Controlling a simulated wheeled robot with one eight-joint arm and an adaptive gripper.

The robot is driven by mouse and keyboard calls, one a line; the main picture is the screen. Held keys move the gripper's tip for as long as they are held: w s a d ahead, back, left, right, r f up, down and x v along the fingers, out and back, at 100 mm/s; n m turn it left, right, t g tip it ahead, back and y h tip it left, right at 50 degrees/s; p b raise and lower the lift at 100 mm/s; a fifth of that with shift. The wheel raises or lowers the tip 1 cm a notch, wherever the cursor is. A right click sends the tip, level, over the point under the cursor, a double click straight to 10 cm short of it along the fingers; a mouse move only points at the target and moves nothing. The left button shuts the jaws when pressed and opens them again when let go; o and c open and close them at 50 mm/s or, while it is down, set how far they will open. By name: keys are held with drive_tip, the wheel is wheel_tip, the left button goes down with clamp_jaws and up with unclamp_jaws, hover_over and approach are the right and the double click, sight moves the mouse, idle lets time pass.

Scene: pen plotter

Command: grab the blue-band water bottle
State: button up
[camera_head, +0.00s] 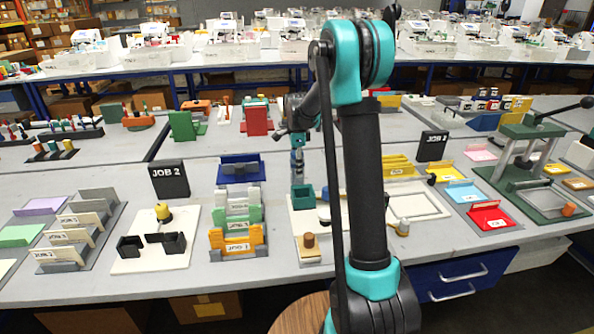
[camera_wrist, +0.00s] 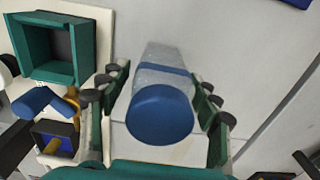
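The blue-band water bottle (camera_wrist: 161,98) shows in the wrist view, seen from its cap end. It has a clear, speckled body, a blue band and a round dark-blue cap. My gripper (camera_wrist: 162,82) is open, with one finger on each side of the bottle and a visible gap to it on both sides. In the head view my arm reaches over the middle of the near table. There the gripper end is small and partly behind my arm, and I cannot clearly make out the bottle.
A green open box (camera_wrist: 66,78) stands left of the bottle in the wrist view, with a blue-topped part (camera_wrist: 45,102) below it. In the head view, a JOB 2 sign (camera_head: 169,180), an orange rack (camera_head: 238,243) and a red tray (camera_head: 491,218) stand around on the table.

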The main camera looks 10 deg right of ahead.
clamp_jaws()
drive_tip(key=shift+r, duration=0.15)
